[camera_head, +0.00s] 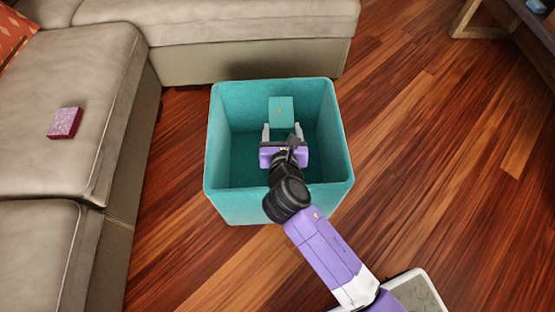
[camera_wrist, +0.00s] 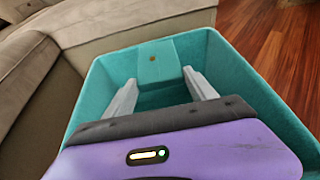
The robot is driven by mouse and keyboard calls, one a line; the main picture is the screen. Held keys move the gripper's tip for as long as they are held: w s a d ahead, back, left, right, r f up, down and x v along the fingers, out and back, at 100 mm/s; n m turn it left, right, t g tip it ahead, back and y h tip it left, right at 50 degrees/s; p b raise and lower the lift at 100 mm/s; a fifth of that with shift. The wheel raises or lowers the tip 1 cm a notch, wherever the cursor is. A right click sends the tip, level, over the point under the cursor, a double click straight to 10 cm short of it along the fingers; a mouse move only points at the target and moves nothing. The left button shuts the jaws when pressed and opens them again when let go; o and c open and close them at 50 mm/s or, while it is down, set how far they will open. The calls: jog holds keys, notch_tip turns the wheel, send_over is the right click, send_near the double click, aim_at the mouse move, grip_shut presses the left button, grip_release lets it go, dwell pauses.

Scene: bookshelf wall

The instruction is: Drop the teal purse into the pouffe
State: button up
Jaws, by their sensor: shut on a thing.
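The purse also shows between the fingertips in the wrist view (camera_wrist: 158,60). The pouffe (camera_head: 216,135) is an open-topped teal box on the floor, and its rim and walls also show in the wrist view (camera_wrist: 250,95). Gripper and purse are over the pouffe's opening, toward its far wall. I cannot tell how far down they are. The visible pouffe floor is bare.
A beige sofa (camera_head: 85,75) runs along the left and back, close to the pouffe. A pink box (camera_head: 65,123) lies on its seat. The wooden floor (camera_head: 430,140) to the right is clear. A wooden furniture leg (camera_head: 465,20) stands at the top right.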

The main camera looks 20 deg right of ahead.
jog(key=o, duration=1.5)
jog(key=shift+p+v, duration=1.85)
jog(key=shift+v, duration=2.1)
jog(key=shift+w, duration=0.1)
